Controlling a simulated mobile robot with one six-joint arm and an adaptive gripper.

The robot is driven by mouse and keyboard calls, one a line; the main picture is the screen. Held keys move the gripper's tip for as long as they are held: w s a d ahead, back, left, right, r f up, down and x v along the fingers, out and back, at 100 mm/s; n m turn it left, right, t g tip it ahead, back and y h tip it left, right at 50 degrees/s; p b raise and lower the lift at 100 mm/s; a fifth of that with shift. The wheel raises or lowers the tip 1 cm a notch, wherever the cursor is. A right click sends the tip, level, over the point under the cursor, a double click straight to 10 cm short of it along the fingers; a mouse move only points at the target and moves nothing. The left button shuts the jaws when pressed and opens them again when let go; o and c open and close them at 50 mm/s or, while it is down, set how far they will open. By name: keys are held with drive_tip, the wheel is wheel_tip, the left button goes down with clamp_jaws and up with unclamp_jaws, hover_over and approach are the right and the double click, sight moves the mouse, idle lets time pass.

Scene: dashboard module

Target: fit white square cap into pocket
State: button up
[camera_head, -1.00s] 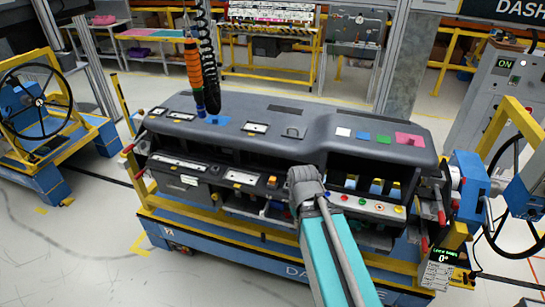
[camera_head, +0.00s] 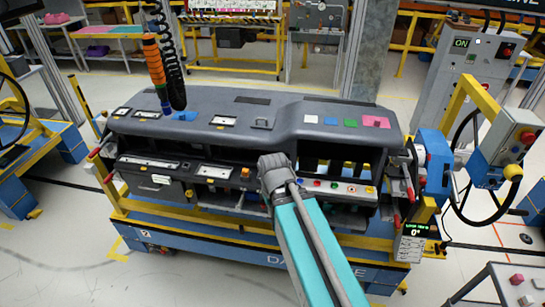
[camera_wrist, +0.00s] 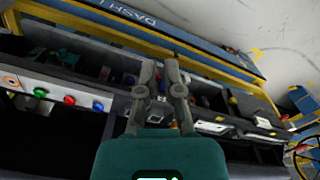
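A small white square (camera_head: 311,119) lies on the dashboard's top at right, left of blue, green and pink patches. I cannot tell whether it is the cap or a marking. My gripper is in front of the dashboard's middle in the head view, where my wrist hides its fingers. In the wrist view my gripper (camera_wrist: 160,63) points toward the dashboard front, its two grey fingers apart with a narrow gap. No held thing shows clearly between the fingertips. A small pale thing shows lower between the fingers, too unclear to name. I cannot make out the pocket.
The grey dashboard (camera_head: 240,106) rests on a blue and yellow cart (camera_head: 225,247). A strip of coloured buttons (camera_head: 340,187) lies right of my wrist; it also shows in the wrist view (camera_wrist: 55,92). An orange tool (camera_head: 154,62) hangs over the left end. The floor at front left is clear.

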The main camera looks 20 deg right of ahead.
drive_tip(key=o, duration=0.8)
drive_tip(key=shift+w, duration=0.1)
drive_tip(key=d+f+m+h+b, duration=0.1)
drive_tip(key=d+f+m+b, duration=0.15)
drive_tip(key=d, duration=0.95)
drive_tip(key=s+d+f+m+b, duration=0.1)
drive_tip(key=d+m, duration=0.3)
drive_tip(key=d, duration=0.8)
drive_tip(key=d+f+m+h+b, duration=0.1)
drive_tip(key=d+f+m+b, duration=0.15)
drive_tip(key=d, duration=0.95)
drive_tip(key=s+d+f+m+h+b, duration=0.1)
drive_tip(key=s+d+m, duration=0.2)
drive_tip(key=s+d, duration=0.55)
drive_tip(key=s+d+f+m+b, duration=0.1)
drive_tip(key=s+d+m, duration=0.3)
drive_tip(key=d, duration=0.7)
drive_tip(key=s+d+f+m+b, duration=0.1)
drive_tip(key=s+d+m, duration=0.1)
drive_tip(key=s+d, duration=0.4)
drive_tip(key=s+d+f+m+g+b, duration=0.1)
drive_tip(key=s+d, duration=0.5)
drive_tip(key=s, duration=0.9)
drive_tip(key=s+d+m+h+b, duration=0.1)
drive_tip(key=s+d+m+b, duration=0.1)
drive_tip(key=s+d, duration=0.4)
drive_tip(key=s+m, duration=0.1)
drive_tip(key=s, duration=0.4)
drive_tip(key=shift+f+m+g, duration=0.3)
drive_tip(key=shift+f+g, duration=0.1)
